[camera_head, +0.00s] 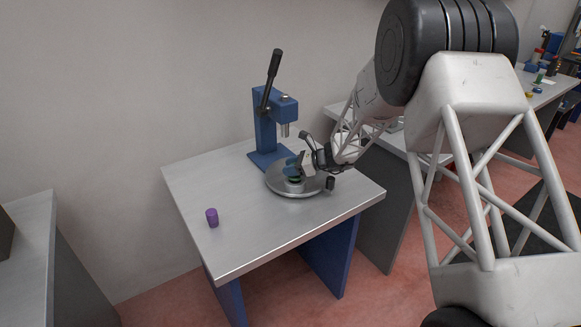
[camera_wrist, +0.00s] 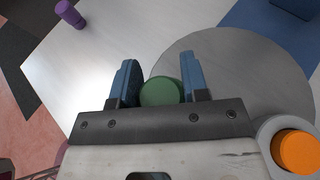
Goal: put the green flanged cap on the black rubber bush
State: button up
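The green flanged cap (camera_wrist: 161,91) is a round green disc between the two blue fingers of my gripper (camera_wrist: 158,75) in the wrist view. In the camera_head view the cap (camera_head: 293,179) is a thin green band under my gripper (camera_head: 293,168), just above a pale round piece on the grey round plate (camera_head: 275,187). I cannot tell whether it touches that piece. A small dark cylinder (camera_head: 330,183) at the plate's right edge may be the black rubber bush. I do not make it out in the wrist view.
A blue lever press (camera_head: 265,130) stands behind the plate. A purple cylinder (camera_head: 212,218) stands at the table's left, also in the wrist view (camera_wrist: 70,14). The table (camera_head: 245,235) is clear in front. Other benches stand left and right.

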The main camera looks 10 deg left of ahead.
jog(key=o, duration=0.4)
jog(key=shift+c, duration=0.2)
jog(key=shift+r, duration=0.1)
jog(key=shift+d+r, duration=0.1)
jog(key=v, duration=1.1)
jog(key=shift+d, duration=0.4)
jog(key=shift+r, duration=0.1)
